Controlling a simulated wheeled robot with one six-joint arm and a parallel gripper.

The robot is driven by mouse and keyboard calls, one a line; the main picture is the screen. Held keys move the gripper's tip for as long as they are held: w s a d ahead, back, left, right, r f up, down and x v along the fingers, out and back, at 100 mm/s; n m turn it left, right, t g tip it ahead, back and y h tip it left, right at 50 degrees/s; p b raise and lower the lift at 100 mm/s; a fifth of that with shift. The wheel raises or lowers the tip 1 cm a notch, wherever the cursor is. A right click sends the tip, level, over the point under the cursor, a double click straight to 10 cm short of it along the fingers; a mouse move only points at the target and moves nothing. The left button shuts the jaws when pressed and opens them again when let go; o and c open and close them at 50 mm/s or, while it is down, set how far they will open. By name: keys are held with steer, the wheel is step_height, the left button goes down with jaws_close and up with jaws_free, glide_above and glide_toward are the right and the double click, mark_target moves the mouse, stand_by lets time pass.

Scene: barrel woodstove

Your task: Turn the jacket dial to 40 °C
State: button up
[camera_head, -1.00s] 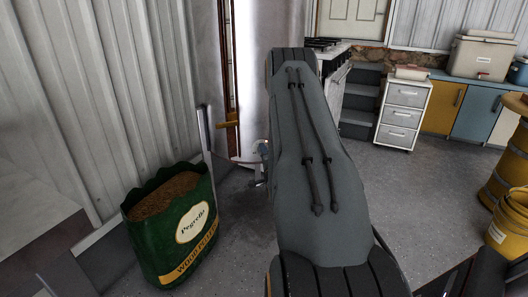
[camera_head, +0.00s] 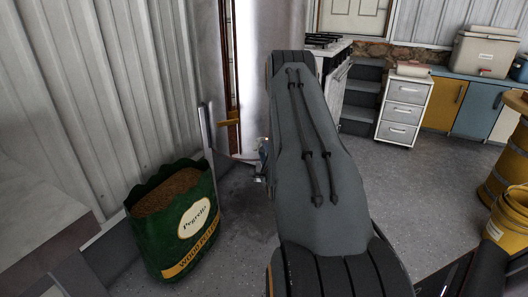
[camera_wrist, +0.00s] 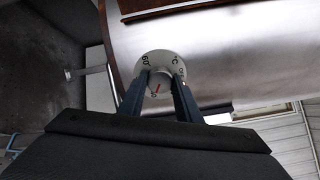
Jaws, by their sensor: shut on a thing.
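The jacket dial (camera_wrist: 152,61) is a pale round plate on the shiny metal cylinder (camera_wrist: 220,55) in the wrist view. A "60" and a "°C" mark can be read on it; other marks are covered or too small. My gripper (camera_wrist: 162,82) reaches it from below in that view, one dark finger on each side of the central knob (camera_wrist: 159,90). The fingers are shut on the knob. A short red line shows on the knob between them. In the head view, my arm hides most of the dial and gripper; the cylinder (camera_head: 256,75) stands behind.
A green pellet bag (camera_head: 183,225) stands on the floor left of my arm, near the corrugated wall. A yellow handle (camera_head: 229,122) sticks out beside the cylinder. A white drawer unit (camera_head: 403,110) and a yellow barrel (camera_head: 510,170) stand right, with clear floor between.

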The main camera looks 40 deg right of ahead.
steer(key=shift+s+f, duration=0.1)
steer(key=o, duration=1.1)
steer(key=shift+d, duration=0.1)
steer(key=shift+c, duration=0.2)
steer(key=p+v, duration=0.1)
steer(key=v, duration=0.7)
